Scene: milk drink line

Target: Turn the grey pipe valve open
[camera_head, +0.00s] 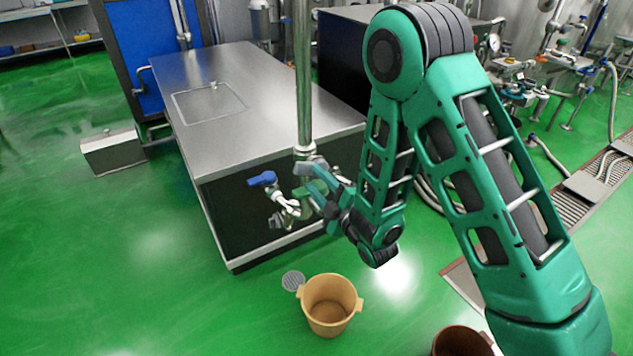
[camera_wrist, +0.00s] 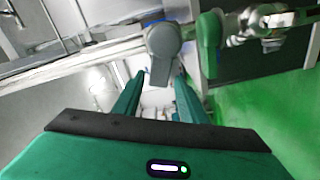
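The grey valve handle (camera_head: 310,164) sits on the vertical steel pipe (camera_head: 304,80) in front of the steel counter. In the wrist view the grey handle (camera_wrist: 163,42) is large, and its lower end lies at the gap between my fingertips. My gripper (camera_head: 317,187) is at the valve, just below and beside the grey handle; my arm hides part of it. In the wrist view my gripper (camera_wrist: 161,76) has its two green fingers apart, with the handle's end between the tips. Contact with the handle cannot be made out.
A blue valve handle (camera_head: 262,179) is on the pipework to the left. A green part (camera_wrist: 208,42) stands close right of the grey handle. The steel counter (camera_head: 250,65) is behind.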

